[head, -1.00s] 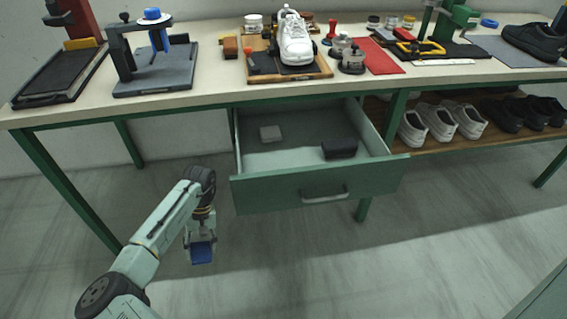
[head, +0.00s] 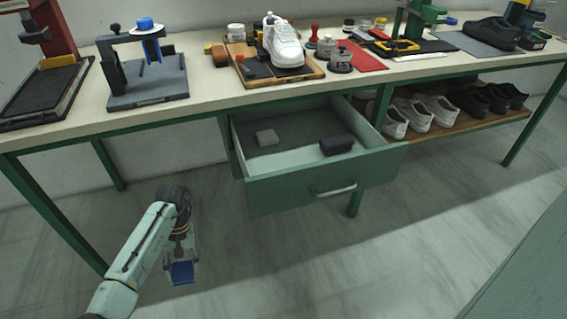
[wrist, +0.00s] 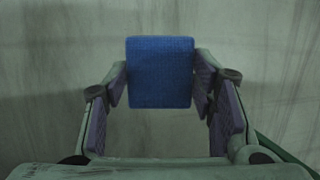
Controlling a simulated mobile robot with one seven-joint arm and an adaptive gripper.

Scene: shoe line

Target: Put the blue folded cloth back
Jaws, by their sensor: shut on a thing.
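The blue folded cloth (wrist: 160,72) is held between the two fingers of my gripper (wrist: 160,85) in the wrist view. In the head view the cloth (head: 182,273) hangs below my gripper (head: 180,262), over the bare floor to the left of the open drawer. The green drawer (head: 310,192) under the bench is pulled out. The left part of the drawer floor is bare.
The bench top (head: 205,90) carries a white shoe (head: 283,45) on a wooden board, a clamp stand (head: 145,70) at the left and a red mat (head: 366,57). Shoes stand on a low shelf (head: 450,125) at the right. A green surface (head: 520,270) fills the lower right corner.

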